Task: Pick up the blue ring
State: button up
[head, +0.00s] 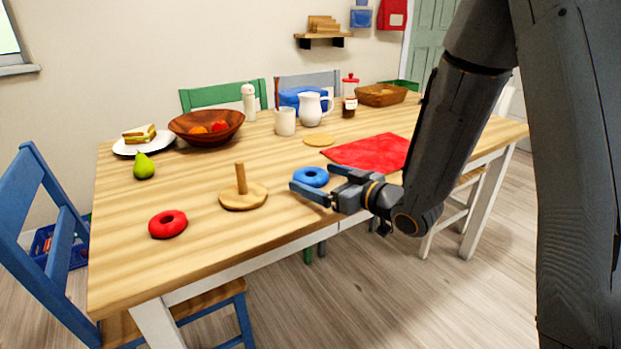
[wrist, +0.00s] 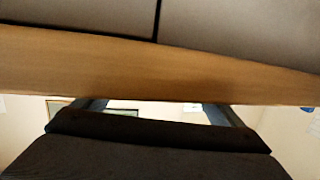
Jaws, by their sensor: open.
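The blue ring (head: 309,174) lies flat on the wooden table near its front edge, right of the wooden peg stand (head: 243,197). My gripper (head: 314,179) is open and empty, reaching in from the right over the front edge. In the head view its fingertips overlap the ring's near and right sides; I cannot tell their exact height or whether they touch it. In the wrist view my two fingers (wrist: 156,107) are spread and their tips are hidden behind a wooden edge. The ring does not show in the wrist view.
A red ring (head: 168,223) lies left of the stand. A red cloth (head: 370,152) lies behind my gripper, and a yellow disc (head: 319,141) lies beyond the blue ring. A fruit bowl (head: 206,127), mug (head: 285,121) and white jug (head: 311,108) stand farther back.

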aim_at(307, 173)
jog(key=x, duration=0.3)
jog(key=shift+w+a, duration=0.15)
jog(key=shift+w, duration=0.05)
jog(key=c, duration=1.1)
jog(key=shift+r, duration=0.1)
